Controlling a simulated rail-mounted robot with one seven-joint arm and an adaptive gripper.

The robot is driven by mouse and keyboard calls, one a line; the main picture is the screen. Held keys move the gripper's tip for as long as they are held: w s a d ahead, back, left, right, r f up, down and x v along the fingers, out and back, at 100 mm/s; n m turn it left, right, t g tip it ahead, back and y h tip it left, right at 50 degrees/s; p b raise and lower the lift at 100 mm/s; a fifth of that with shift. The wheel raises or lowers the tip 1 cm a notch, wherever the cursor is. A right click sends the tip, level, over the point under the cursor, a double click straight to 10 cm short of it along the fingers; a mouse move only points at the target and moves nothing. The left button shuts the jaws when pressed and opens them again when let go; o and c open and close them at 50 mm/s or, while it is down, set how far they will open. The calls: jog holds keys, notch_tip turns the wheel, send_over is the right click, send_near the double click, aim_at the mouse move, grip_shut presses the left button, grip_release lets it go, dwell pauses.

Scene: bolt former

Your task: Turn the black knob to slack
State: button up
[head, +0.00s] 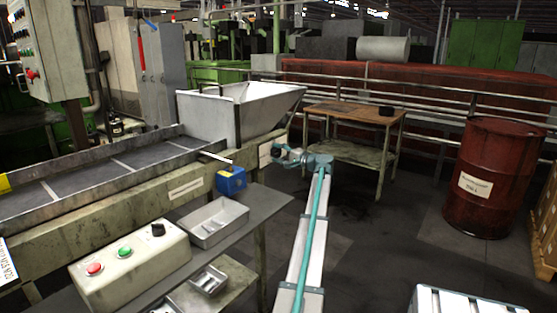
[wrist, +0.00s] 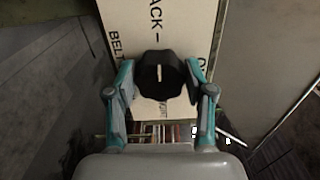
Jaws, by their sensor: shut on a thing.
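The black knob (wrist: 160,82) is a lobed dial on a pale label plate (wrist: 142,22) in the wrist view. A short pale mark on its face runs roughly up and down. Printed letters, part cut off, read "ACK -" and "BELT" sideways. My gripper (wrist: 162,76) has one teal-backed finger on each side of the knob and is shut on it. In the head view my gripper (head: 281,154) reaches the end of the conveyor frame beside a pale plate (head: 265,154); the knob itself is hidden there.
A control box (head: 130,262) with red and green buttons and another black knob (head: 158,229) stands on the bench at front left. A blue box (head: 231,180) and a grey tray (head: 213,222) are near my arm. A wooden table (head: 350,116) stands behind; a red drum (head: 493,180) is right.

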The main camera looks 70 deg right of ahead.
dwell(0.4)
jog(key=o, duration=1.1)
jog(key=shift+o, duration=0.2)
jog(key=v, duration=1.2)
jog(key=shift+f+n, duration=0.15)
jog(key=shift+n, duration=0.15)
